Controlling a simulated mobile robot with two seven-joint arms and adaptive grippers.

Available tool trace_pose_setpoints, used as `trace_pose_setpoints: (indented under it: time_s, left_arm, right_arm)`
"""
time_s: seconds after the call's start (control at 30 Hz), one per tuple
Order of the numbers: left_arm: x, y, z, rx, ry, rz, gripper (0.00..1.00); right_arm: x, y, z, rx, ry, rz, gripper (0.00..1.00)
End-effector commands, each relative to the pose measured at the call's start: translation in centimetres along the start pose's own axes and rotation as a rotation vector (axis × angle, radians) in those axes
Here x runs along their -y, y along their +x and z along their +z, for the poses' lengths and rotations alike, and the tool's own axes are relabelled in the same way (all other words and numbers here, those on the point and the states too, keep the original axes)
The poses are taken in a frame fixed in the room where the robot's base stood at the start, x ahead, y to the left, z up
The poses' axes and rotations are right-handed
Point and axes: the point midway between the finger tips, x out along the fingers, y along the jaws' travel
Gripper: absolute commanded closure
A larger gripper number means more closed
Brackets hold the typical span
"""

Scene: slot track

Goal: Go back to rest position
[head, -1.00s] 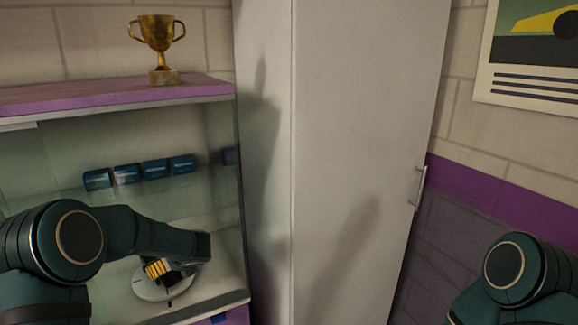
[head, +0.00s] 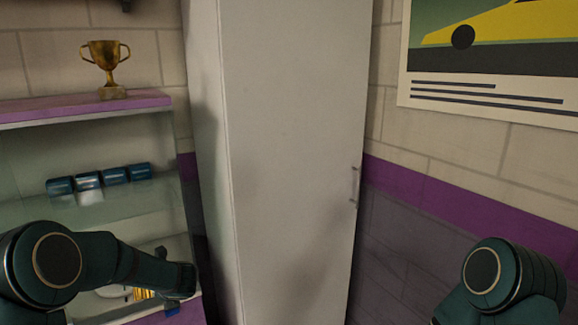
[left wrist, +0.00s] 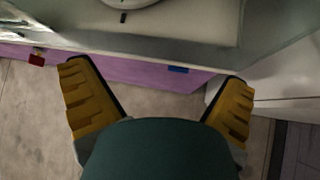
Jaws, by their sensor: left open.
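My left gripper (left wrist: 157,95) shows in the left wrist view with its two yellow fingers spread wide and nothing between them. It hangs over the floor, in front of the purple-edged shelf cabinet (left wrist: 140,62). In the head view my left arm reaches from the left across the front of the cabinet, and the yellow fingers (head: 143,294) show partly below the forearm. My right arm shows only as a dark green joint at the lower right of the head view. The right gripper is out of view.
A gold trophy (head: 106,68) stands on the purple cabinet top (head: 60,108). Several blue boxes (head: 114,176) line a glass shelf. A tall white locker (head: 290,150) stands in the middle. A round white object (left wrist: 137,3) lies in the cabinet. A car poster (head: 490,60) hangs at right.

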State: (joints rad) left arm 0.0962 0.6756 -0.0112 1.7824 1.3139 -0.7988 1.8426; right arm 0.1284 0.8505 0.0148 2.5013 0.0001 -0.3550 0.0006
Motion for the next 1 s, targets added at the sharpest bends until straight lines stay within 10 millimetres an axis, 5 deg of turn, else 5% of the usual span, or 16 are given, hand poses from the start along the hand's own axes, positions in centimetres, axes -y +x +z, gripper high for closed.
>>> trace_pose_setpoints:
  time_s: [0.17, 0.37, 0.6, 0.8, 0.83, 1.0]
  left_arm:
    - [3.2, -0.1, -6.1, 0.031, 0.608, -0.148, 0.0]
    - [6.9, -2.5, -15.8, 0.152, 1.417, -0.407, 0.0]
    - [8.3, -9.0, -28.9, 0.529, 2.318, -0.806, 0.0]
    - [6.9, -14.6, -36.6, 0.977, 2.751, -1.075, 0.0]
    - [6.7, -15.2, -37.2, -1.017, -2.741, 1.08, 0.0]
    - [6.0, -16.9, -39.1, -1.077, -2.548, 1.033, 0.0]
  right_arm:
    - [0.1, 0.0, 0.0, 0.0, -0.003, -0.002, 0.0]
    - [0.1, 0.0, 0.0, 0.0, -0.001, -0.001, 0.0]
    - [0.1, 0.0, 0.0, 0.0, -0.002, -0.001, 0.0]
    - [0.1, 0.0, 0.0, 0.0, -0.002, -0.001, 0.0]
    - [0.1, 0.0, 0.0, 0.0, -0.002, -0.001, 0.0]
    - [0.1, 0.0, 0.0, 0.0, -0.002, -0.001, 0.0]
